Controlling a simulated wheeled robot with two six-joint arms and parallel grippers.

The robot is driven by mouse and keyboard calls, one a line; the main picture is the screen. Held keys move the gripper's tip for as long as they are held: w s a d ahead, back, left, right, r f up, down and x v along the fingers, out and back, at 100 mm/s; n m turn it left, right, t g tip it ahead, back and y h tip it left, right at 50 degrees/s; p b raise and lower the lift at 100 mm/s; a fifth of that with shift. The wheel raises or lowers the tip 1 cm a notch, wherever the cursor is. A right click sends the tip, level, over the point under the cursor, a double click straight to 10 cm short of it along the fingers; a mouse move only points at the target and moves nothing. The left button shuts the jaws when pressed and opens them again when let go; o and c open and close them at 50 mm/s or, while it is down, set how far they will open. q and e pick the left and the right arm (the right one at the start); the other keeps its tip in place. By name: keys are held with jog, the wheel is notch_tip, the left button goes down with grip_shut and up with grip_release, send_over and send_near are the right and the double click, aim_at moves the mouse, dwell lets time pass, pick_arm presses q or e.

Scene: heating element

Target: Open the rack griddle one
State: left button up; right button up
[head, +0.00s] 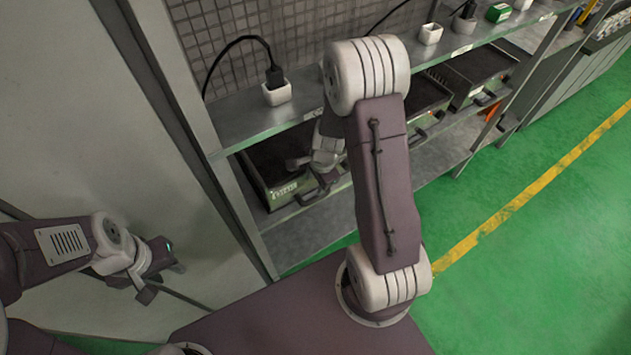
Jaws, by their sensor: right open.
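The griddle nearest me, at the left end of the rack (262,172), is a dark-topped box with a green label on its front and a dark handle (306,196). I take it to be rack griddle one. It sits on the shelf below the metal top shelf. My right gripper (312,172) is open at the front of this griddle, close to the handle. I cannot tell whether it touches it, and my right arm hides part of the griddle. My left gripper (162,281) is beside the grey wall panel at the lower left, its fingers apart, with nothing seen between them.
More dark griddles (473,77) with handles stand further right on the same shelf. White sockets (277,93) with black plugs and cables sit on the metal top shelf (236,122). An upright post (228,205) stands left of the griddle. The green floor (540,220) at right is clear.

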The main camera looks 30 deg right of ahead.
aim_at(315, 198)
notch_tip(315, 198, down, 8)
jog(key=b, duration=0.5)
jog(key=shift+a, duration=0.1)
jog(key=shift+f+b, duration=0.3)
jog(key=shift+b, duration=0.15)
jog(key=shift+a, duration=0.15)
pick_arm(q)
notch_tip(315, 198, down, 6)
jog(key=s, duration=0.1)
jog(key=shift+s+a, duration=0.25)
jog(key=shift+a, duration=0.15)
jog(key=shift+w+r, duration=0.1)
pick_arm(e)
grip_shut()
